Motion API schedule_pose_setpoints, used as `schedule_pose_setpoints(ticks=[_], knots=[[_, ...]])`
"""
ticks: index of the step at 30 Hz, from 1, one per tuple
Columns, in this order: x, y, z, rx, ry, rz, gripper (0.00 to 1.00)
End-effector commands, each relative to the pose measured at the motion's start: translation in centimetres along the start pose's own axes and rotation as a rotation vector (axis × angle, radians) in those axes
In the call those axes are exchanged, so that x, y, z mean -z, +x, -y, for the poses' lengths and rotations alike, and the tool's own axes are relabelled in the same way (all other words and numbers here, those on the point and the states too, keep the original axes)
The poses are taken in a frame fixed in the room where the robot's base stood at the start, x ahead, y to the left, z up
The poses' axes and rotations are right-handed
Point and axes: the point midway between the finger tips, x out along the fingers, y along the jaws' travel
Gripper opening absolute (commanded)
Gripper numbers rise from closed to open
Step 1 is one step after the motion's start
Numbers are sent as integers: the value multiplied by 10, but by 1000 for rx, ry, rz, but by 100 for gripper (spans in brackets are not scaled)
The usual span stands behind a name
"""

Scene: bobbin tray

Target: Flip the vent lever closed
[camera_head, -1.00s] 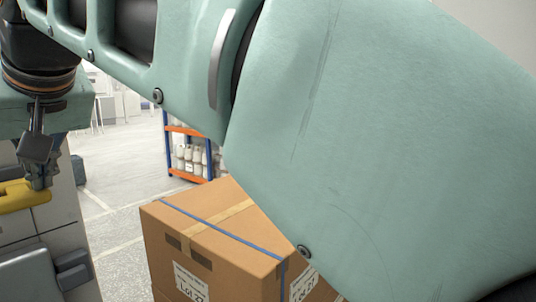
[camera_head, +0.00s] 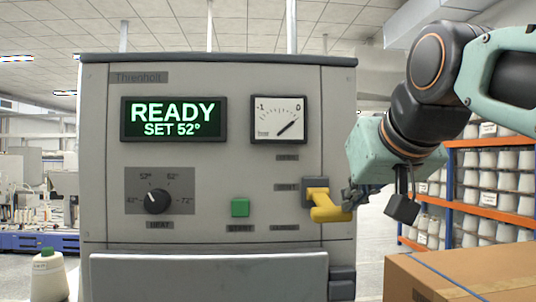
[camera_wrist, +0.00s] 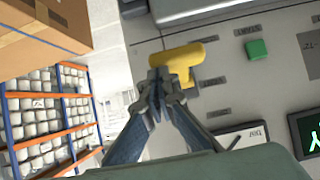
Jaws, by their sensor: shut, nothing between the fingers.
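The yellow vent lever (camera_head: 328,207) sits on a grey mount at the right edge of the machine's front panel. Its handle slants down and out to the right. In the wrist view the lever (camera_wrist: 180,61) is T-shaped. My gripper (camera_head: 352,198) is just right of the lever in the head view. In the wrist view my gripper (camera_wrist: 157,76) is shut and empty, its fingertips overlapping the lever's edge. I cannot tell whether they touch it. Two small labels, too blurred to read surely, lie left of the lever.
The grey machine (camera_head: 215,215) has a screen (camera_head: 173,119) reading READY, SET 52°, a gauge (camera_head: 277,118) with its needle near 0, a heat knob (camera_head: 157,201) and a green button (camera_head: 240,207). A cardboard box (camera_head: 460,275) stands lower right, before a bobbin shelf (camera_head: 490,182).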

Motion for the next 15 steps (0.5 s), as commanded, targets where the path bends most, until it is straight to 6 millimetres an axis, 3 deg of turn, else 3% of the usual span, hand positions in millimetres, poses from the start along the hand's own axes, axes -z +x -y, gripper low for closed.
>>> schedule_pose_setpoints(ticks=[15], knots=[[-32,25,-1,-1,2,4,0]])
